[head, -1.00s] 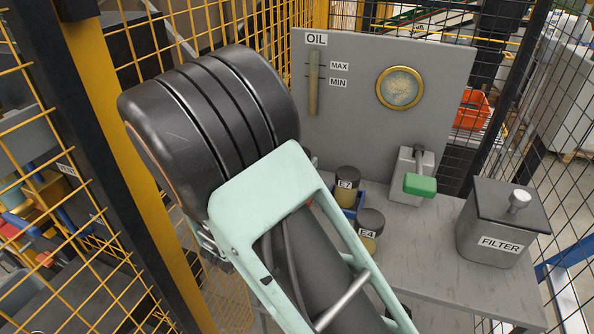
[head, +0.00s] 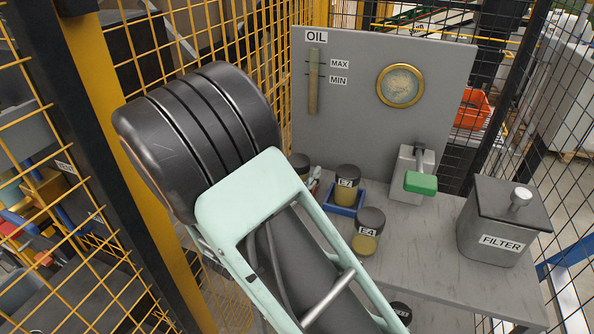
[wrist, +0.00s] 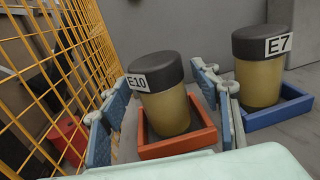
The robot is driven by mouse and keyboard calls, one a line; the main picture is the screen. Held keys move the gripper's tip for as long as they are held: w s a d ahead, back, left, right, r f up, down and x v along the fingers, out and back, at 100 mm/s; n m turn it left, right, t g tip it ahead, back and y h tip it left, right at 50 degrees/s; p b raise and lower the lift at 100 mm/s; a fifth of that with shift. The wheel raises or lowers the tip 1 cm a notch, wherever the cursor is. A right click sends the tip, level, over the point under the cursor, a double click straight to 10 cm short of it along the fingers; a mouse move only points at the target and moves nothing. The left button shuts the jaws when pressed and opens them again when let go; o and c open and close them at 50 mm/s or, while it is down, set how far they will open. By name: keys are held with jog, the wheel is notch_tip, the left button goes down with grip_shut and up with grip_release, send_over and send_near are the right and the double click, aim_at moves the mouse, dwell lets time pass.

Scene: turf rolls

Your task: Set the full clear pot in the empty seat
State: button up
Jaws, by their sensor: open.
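In the wrist view my gripper (wrist: 162,110) is open, its two blue-padded fingers apart to the left and right of pot E10 (wrist: 166,112). E10 has a dark lid and amber contents and stands in an orange-red tray seat (wrist: 180,147); I cannot tell whether the pads touch it. Pot E7 (wrist: 258,80), also amber, stands in a blue tray seat (wrist: 285,112). In the head view E7 (head: 346,190) is in its blue seat, and pot E4 (head: 368,235), amber in its lower part, stands in front. No empty seat is plainly visible.
The grey bench (head: 440,260) carries a FILTER canister (head: 500,220) and a green-handled valve (head: 420,183). Behind stands the OIL panel (head: 350,120). Yellow mesh fencing (wrist: 60,60) is close on the left. A dark lid (head: 400,312) shows at the bench's front.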

jog(key=v, duration=1.2)
jog(key=shift+r, duration=0.2)
